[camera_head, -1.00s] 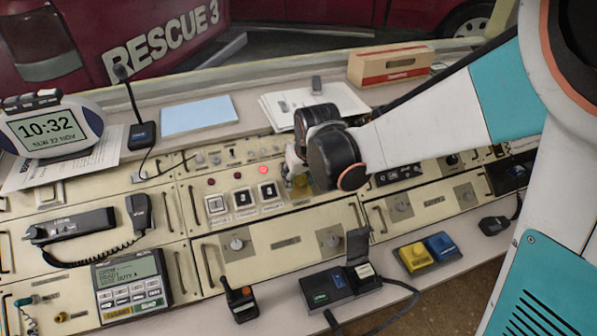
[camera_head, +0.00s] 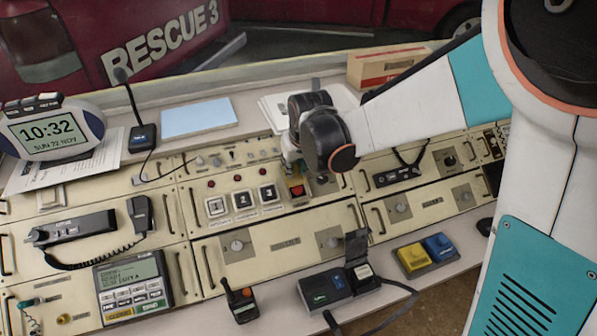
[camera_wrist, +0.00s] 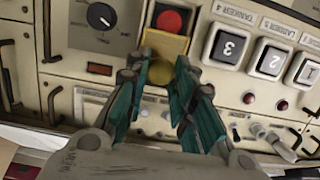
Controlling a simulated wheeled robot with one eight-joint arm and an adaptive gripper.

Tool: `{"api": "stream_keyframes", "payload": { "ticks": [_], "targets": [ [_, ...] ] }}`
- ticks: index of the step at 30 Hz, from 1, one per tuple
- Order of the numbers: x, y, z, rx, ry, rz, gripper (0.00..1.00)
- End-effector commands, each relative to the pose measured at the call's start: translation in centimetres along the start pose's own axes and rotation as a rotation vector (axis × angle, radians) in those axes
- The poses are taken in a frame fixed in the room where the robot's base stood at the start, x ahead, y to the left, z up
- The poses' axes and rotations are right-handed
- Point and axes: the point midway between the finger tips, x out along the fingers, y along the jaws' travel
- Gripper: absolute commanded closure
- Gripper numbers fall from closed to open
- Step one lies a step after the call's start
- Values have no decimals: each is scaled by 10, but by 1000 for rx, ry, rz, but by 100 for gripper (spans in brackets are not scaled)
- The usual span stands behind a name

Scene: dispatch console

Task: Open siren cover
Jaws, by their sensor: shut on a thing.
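The siren button is red on a yellow base; it shows uncovered in the head view (camera_head: 297,190) and at the top of the wrist view (camera_wrist: 170,21). Its yellowish see-through cover (camera_wrist: 160,72) stands raised on the side of the button toward my fingers. My gripper (camera_wrist: 161,63) has its two teal fingers closed around the cover, one on each side. In the head view my gripper (camera_head: 291,160) is just behind the button, partly hidden by my dark wrist. The cover's hinge is hard to make out.
Numbered white switches (camera_head: 242,199) sit left of the button. A rotary knob (camera_wrist: 101,16) is on the neighbouring panel. Panel handles (camera_head: 377,221) stick out nearby. A corded microphone (camera_head: 396,175) lies to the right. Papers (camera_head: 272,110) lie on the shelf behind.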

Motion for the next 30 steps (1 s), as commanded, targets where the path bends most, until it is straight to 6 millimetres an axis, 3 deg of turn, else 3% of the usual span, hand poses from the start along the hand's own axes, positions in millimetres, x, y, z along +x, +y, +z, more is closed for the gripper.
{"api": "stream_keyframes", "payload": {
  "ticks": [3,10,11,13,30],
  "targets": [
    [-3,0,-11,0,0,0,100],
    [-2,0,-10,0,0,0,100],
    [-2,0,-10,0,0,0,70],
    [-2,0,-10,0,0,0,56],
    [0,0,-5,0,0,0,56]
  ]
}}
